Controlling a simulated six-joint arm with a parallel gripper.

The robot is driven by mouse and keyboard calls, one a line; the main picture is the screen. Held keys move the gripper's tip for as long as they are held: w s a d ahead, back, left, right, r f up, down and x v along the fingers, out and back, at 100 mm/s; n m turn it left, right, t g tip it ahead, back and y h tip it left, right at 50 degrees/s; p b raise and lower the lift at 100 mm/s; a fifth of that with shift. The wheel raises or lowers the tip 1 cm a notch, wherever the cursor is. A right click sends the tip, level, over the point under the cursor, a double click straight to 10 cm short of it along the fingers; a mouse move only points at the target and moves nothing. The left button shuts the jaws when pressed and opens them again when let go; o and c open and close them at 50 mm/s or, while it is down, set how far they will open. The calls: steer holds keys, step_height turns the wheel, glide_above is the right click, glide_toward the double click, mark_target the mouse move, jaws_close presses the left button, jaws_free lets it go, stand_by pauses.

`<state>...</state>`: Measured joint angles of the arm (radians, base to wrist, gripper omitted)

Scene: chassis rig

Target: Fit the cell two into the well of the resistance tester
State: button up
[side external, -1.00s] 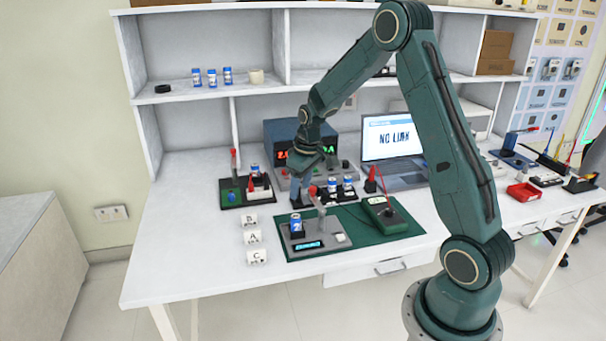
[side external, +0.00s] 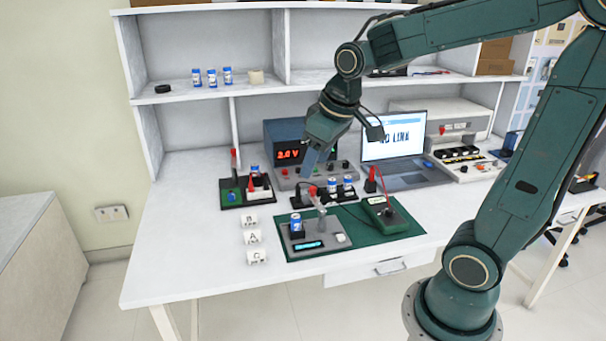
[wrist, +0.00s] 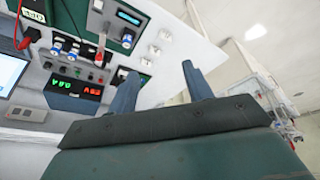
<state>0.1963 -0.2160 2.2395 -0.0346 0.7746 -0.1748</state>
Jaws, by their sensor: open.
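The cell two (side external: 296,221), blue and white with a "2" on it, stands upright in the dark well at the left of the resistance tester (side external: 327,236). The tester is a grey box with a lit display and a red-knobbed lever beside the cell; how deep the cell sits is hard to tell. In the wrist view the tester (wrist: 136,12) and cell two (wrist: 127,38) show at the top. My gripper (side external: 314,172) is open and empty, above and behind the tester, clear of the cell. Its spread fingers (wrist: 160,75) show nothing between them.
A rack of blue and white cells (side external: 340,187) stands behind the tester. A red-display power supply (side external: 290,150) and a laptop (side external: 393,135) are further back. Lettered blocks (side external: 253,238) sit to the left. A green meter (side external: 388,214) lies to the right. The table's front left is clear.

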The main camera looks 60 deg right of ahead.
steer(key=s+a+r+t, duration=0.1)
steer(key=s+a, duration=0.4)
steer(key=s, duration=0.8)
steer(key=shift+a+r+t, duration=0.2)
steer(key=shift+r+t, duration=0.1)
steer(key=shift+r, duration=0.15)
steer(key=shift+w, duration=0.1)
